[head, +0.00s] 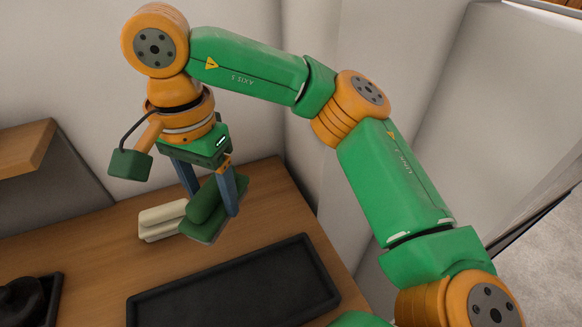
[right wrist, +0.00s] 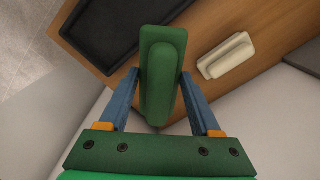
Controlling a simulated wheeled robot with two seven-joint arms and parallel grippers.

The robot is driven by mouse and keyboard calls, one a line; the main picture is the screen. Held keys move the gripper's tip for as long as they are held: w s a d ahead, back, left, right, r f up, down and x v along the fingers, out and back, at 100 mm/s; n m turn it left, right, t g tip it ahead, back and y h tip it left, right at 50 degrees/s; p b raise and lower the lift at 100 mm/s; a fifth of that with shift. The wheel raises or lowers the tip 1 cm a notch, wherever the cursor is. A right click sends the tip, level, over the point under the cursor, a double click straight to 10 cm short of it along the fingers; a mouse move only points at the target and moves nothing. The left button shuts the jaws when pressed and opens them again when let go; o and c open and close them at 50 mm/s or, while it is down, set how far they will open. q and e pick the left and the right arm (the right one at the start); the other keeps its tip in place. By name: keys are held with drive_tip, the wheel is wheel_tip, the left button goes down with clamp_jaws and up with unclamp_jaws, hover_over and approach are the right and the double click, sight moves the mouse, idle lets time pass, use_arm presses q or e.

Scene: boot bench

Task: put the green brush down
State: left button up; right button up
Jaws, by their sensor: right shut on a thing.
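The green brush (head: 205,203) is a dark green block with a raised rounded grip. My right gripper (head: 213,205) is shut on it, a blue finger on each side. In the right wrist view the green brush (right wrist: 161,75) sits between the two fingertips (right wrist: 161,76). In the head view it overlaps the right end of a cream brush, and I cannot tell for sure how far it is above the bench. My left gripper is not in view.
The cream brush (head: 160,221) lies on the wooden bench (head: 262,205) beside the green one. A black tray (head: 240,290) lies in front, empty where visible. Another dark tray (head: 52,298) holding a dark item is at left. Walls stand behind and right.

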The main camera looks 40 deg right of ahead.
drive_tip(key=w+d+f, duration=0.2)
drive_tip(key=d+f, duration=0.1)
drive_tip(key=w+d+f+p, duration=0.1)
drive_tip(key=w+d+f, duration=0.2)
drive_tip(key=d, duration=0.1)
drive_tip(key=w+d+f+p, duration=0.1)
drive_tip(key=w+d+f, duration=0.2)
drive_tip(key=d+f, duration=0.1)
drive_tip(key=shift+d, duration=0.1)
wheel_tip(320, 180, down, 3)
drive_tip(key=shift+r+p, duration=0.2)
drive_tip(key=shift+p, duration=0.6)
drive_tip(key=shift+f+b, duration=0.35)
drive_tip(key=shift+f, duration=0.05)
drive_tip(key=o, duration=1.2)
drive_tip(key=shift+r, duration=0.1)
wheel_tip(320, 180, up, 12)
drive_tip(key=shift+r, duration=0.15)
